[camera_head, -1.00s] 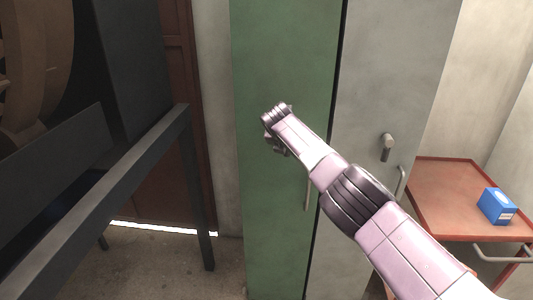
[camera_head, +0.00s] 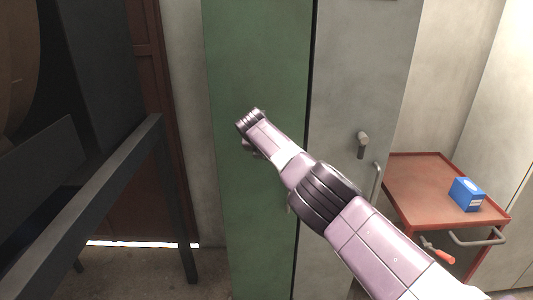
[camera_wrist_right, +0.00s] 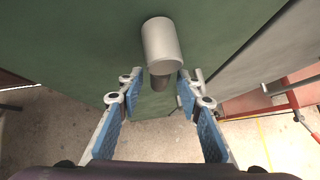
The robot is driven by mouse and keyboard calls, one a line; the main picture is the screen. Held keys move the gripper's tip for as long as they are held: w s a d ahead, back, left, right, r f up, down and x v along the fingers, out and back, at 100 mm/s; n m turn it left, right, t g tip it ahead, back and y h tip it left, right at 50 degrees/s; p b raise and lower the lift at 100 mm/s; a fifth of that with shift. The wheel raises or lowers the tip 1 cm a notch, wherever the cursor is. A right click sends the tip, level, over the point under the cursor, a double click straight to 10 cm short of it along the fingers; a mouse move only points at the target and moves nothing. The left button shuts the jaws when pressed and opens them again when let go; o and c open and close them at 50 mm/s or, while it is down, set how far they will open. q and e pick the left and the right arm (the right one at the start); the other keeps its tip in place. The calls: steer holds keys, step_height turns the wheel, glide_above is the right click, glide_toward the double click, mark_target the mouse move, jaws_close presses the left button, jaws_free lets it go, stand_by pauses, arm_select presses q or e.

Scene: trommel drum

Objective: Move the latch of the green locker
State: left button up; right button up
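The green locker (camera_head: 255,55) stands upright in the middle of the head view, its door shut. My right arm reaches across it from the lower right, and the wrist hides the latch there. In the right wrist view the latch (camera_wrist_right: 161,42) is a light grey cylinder with a darker, narrower part below it, on the green door (camera_wrist_right: 70,60). My right gripper (camera_wrist_right: 160,79) is open, with one finger on each side of the darker part. I cannot tell whether either finger touches it. My left gripper is not in view.
A grey locker (camera_head: 365,60) with its own latch (camera_head: 362,145) and handle (camera_head: 376,185) adjoins on the right. A red cart (camera_head: 420,185) beyond it carries a blue box (camera_head: 467,194). A dark metal frame (camera_head: 100,190) stands at the left.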

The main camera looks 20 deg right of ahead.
steer(key=shift+r, duration=0.15)
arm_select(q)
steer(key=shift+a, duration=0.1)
arm_select(e)
steer(key=v, duration=1.2)
stand_by(0.4)
stand_by(0.5)
